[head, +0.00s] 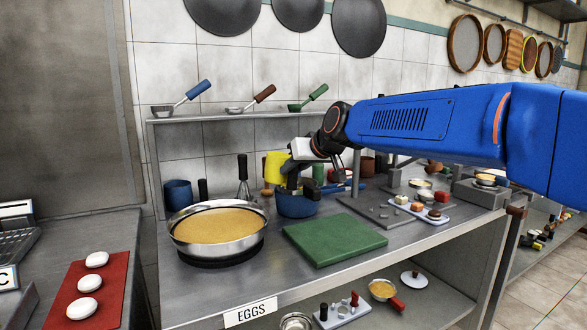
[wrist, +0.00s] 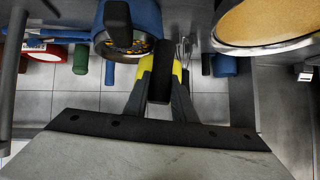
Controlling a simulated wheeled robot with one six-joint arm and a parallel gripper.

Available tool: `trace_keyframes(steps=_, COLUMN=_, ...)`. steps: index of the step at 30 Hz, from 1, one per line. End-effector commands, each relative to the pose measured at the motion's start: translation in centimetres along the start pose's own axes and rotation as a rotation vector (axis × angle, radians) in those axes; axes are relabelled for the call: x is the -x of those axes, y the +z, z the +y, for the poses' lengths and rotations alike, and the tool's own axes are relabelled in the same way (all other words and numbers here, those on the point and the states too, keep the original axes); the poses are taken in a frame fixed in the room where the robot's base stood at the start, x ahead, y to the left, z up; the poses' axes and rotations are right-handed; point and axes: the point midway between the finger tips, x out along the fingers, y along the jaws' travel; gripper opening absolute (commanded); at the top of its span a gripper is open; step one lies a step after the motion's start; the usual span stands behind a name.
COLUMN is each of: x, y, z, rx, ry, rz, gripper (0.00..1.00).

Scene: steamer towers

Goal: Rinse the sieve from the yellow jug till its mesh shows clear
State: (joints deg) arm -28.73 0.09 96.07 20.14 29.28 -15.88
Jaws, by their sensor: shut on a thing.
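The yellow jug (head: 275,164) is in my gripper (head: 298,178), above and behind the blue pot. In the wrist view my gripper (wrist: 160,92) is shut on the jug (wrist: 146,66), which is largely hidden by the fingers. No stream of water shows. A wide round steel-rimmed vessel (head: 218,228), likely the sieve, stands on a dark base at the left of the counter. An even tan layer covers its inside, and no clear mesh shows. Part of it also shows at the top right of the wrist view (wrist: 270,22).
The blue pot (head: 296,206) holds dark and orange bits, seen in the wrist view (wrist: 128,42). A green board (head: 334,238) lies bare in front. A blue cup (head: 178,194) and a whisk (head: 244,185) stand behind the vessel. A shelf with ladles (head: 240,115) runs above.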

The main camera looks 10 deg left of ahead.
Motion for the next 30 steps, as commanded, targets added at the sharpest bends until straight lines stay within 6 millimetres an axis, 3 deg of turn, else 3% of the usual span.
trace_keyframes(steps=30, x=0.59, y=-0.90, z=-0.27, rx=-0.541, ry=-0.361, rz=0.001, gripper=0.00)
